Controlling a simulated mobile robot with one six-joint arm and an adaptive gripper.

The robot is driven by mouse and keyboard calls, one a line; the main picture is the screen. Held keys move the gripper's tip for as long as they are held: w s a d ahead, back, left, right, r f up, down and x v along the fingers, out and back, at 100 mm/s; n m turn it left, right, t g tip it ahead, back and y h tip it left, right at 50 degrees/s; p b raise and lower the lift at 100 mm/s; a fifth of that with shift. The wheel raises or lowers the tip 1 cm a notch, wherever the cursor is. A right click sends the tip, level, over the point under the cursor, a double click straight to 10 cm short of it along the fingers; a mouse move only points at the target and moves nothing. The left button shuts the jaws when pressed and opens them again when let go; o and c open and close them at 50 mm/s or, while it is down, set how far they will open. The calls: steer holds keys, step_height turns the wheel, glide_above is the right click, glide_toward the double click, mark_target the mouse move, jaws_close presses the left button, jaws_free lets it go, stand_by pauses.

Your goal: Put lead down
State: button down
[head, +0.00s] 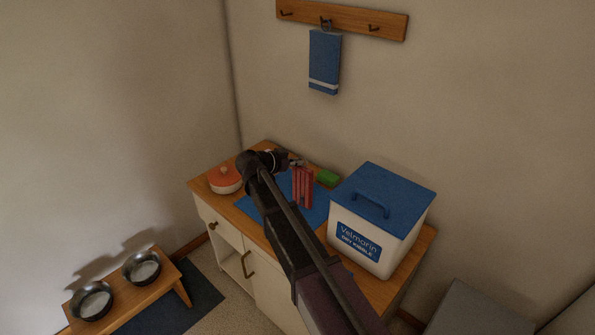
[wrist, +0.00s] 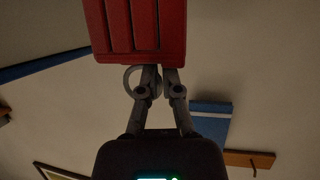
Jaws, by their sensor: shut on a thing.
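The lead (head: 302,188) is a red bundle of parallel strips. It is upright over the blue mat (head: 318,213) on the cabinet top, below my gripper (head: 294,164). I cannot tell whether its lower end touches the mat. In the wrist view the red lead (wrist: 135,32) fills the top middle, with a grey ring (wrist: 132,82) beside the fingers. My gripper's fingertips (wrist: 160,72) are close together at the lead's edge, shut on it. My arm hides part of the mat and cabinet front.
On the wooden cabinet top (head: 254,154) are a red-lidded pot (head: 225,180), a green block (head: 328,177) and a white kibble bin (head: 370,238) close right of the lead. A blue towel (head: 324,62) hangs from a hook rail (head: 345,19). Two bowls stand on a low bench (head: 118,297).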

steer(key=shift+f+b, duration=0.85)
steer(key=shift+f, duration=0.3)
steer(key=shift+f, duration=0.2)
steer(key=c, duration=0.8)
jaws_free()
steer(key=shift+r, duration=0.1)
steer(key=shift+r, duration=0.15)
steer(key=shift+s+a+r+p, duration=0.25)
steer(key=shift+s+a+p, duration=0.1)
steer(key=shift+a, duration=0.05)
steer(key=p+v, duration=0.4)
steer(key=v, duration=0.7)
